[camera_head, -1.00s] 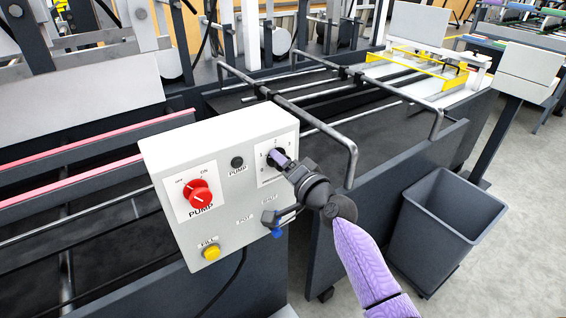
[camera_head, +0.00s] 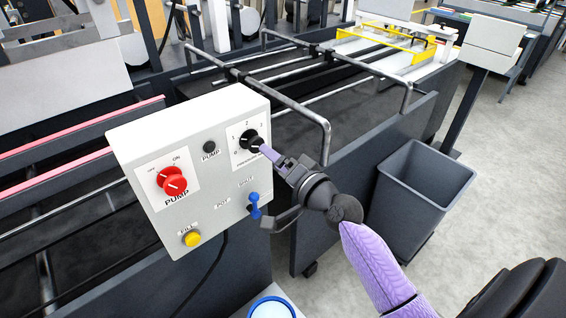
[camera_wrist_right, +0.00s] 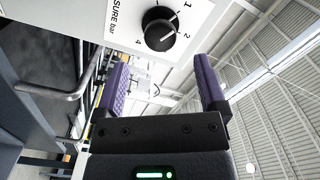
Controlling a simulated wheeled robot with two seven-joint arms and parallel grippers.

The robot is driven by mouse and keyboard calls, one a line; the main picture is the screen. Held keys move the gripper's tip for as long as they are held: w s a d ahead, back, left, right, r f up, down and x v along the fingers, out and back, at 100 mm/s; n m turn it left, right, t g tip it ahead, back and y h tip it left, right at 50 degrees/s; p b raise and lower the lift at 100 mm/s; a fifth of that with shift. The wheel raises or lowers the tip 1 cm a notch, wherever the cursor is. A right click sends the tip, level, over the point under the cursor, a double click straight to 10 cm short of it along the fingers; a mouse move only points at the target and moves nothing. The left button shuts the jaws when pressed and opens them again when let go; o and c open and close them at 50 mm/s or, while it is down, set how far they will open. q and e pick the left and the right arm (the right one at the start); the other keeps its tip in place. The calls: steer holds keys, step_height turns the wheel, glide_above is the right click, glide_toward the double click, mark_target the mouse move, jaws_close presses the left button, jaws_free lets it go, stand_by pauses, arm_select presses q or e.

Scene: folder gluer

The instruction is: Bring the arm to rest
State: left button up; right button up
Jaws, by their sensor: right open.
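My right gripper (camera_head: 268,152) is just in front of the black pressure knob (camera_head: 251,140) on the white control box (camera_head: 130,146). In the right wrist view its two purple fingers (camera_wrist_right: 160,72) stand wide apart with nothing between them. The black knob (camera_wrist_right: 160,28) with its white pointer line shows beyond the fingertips, clear of both. In the head view the fingertip partly overlaps the knob's edge. My right arm reaches in from the lower right. My left gripper is not in view.
The box also carries a red pump switch (camera_head: 171,181), a yellow button (camera_head: 192,239) and a blue-handled lever (camera_head: 255,206) beneath my gripper. A blue-rimmed pot (camera_head: 271,309) is at the bottom edge. A grey bin (camera_head: 420,195) stands right of my arm; metal rails (camera_head: 300,108) lie behind.

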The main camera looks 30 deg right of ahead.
steer(key=s+a+f+n+g+h+b, duration=0.1)
steer(key=s+f+n+g+b, duration=0.4)
steer(key=f, duration=1.2)
steer(key=s+a+f+m+g+h+b, duration=0.1)
steer(key=s+f+g, duration=0.5)
steer(key=f, duration=1.1)
steer(key=s+a+f+n+g+b, duration=0.1)
steer(key=s+f+n+g, duration=0.1)
steer(key=s+f, duration=0.4)
steer(key=s+a+f+n+g+b, duration=0.1)
steer(key=s+f+n, duration=0.3)
steer(key=s, duration=0.9)
steer(key=s+a+f+n+g+b, duration=0.2)
steer(key=s+f+n+g, duration=0.1)
steer(key=s+f, duration=0.5)
steer(key=s, duration=0.2)
steer(key=shift+s+a+h, duration=0.3)
steer(key=shift+h, duration=0.1)
